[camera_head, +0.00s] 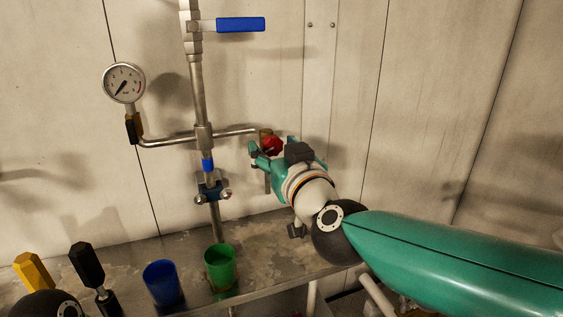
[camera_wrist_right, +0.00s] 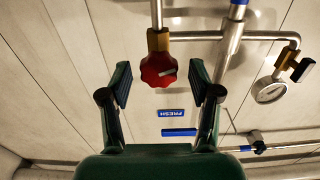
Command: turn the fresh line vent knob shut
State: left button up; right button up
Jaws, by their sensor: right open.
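The red fresh line vent knob (camera_head: 272,146) sits at the right end of a thin steel side pipe, on a brass valve body. In the right wrist view the lobed knob (camera_wrist_right: 159,70) has a pale mark on its face. My right gripper (camera_head: 270,147) is open at the knob; in the wrist view its two fingers (camera_wrist_right: 160,72) stand on either side of it, with gaps to both. I cannot tell how deep the knob sits between them. A blue FRESH label (camera_wrist_right: 172,113) appears upside down. My left gripper is not in view.
A pressure gauge (camera_head: 124,83) stands left of the vertical pipe (camera_head: 198,90), which has a blue lever (camera_head: 240,24) at its top. A blue cup (camera_head: 162,283) and a green cup (camera_head: 220,267) stand on the bench (camera_head: 265,245). Yellow (camera_head: 33,270) and black (camera_head: 88,265) handles are lower left.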

jog(key=v, duration=1.1)
jog(key=shift+s, duration=0.3)
jog(key=shift+d, duration=0.15)
